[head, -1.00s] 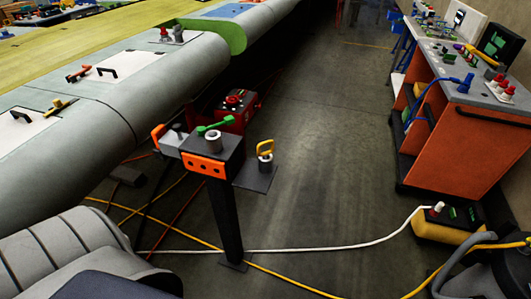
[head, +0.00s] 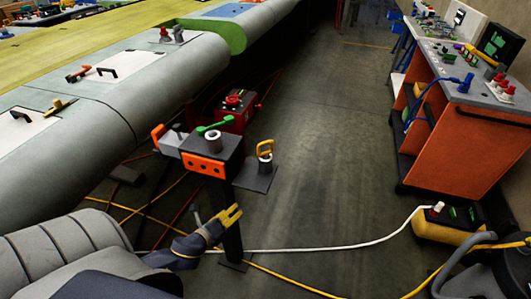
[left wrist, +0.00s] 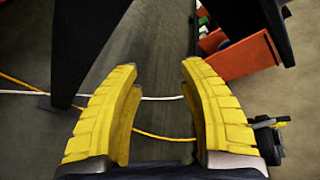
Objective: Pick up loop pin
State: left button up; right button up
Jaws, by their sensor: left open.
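The socket sits on the small dark side plate (head: 254,178) of the stand. My left gripper (head: 232,214), with yellow fingers, is below and to the left of the pin in the head view, in front of the stand's post. In the left wrist view my left gripper (left wrist: 157,68) is open, with only floor and cables showing between its fingers. The pin cannot be made out there. My right gripper is not in view.
The stand's top (head: 218,152) holds a green-handled part (head: 215,126) and a metal ring (head: 213,141). A grey wing (head: 90,100) lies to the left. An orange workbench (head: 455,145) stands at the right. White and yellow cables cross the floor.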

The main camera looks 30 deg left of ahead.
aim_at(266, 154)
pick_arm(q)
jog(key=w+d+r+m+t, duration=0.1)
jog(key=d+r+m+t, duration=0.3)
jog(key=r, duration=0.6)
jog(key=d+r+m, duration=0.1)
jog(key=r+m, duration=0.6)
jog(key=r, duration=0.3)
jog(key=shift+w+a, duration=0.15)
jog(key=shift+w, duration=4.25)
jog(key=shift+w+a, duration=0.15)
jog(key=shift+w, duration=4.2)
grip_shut()
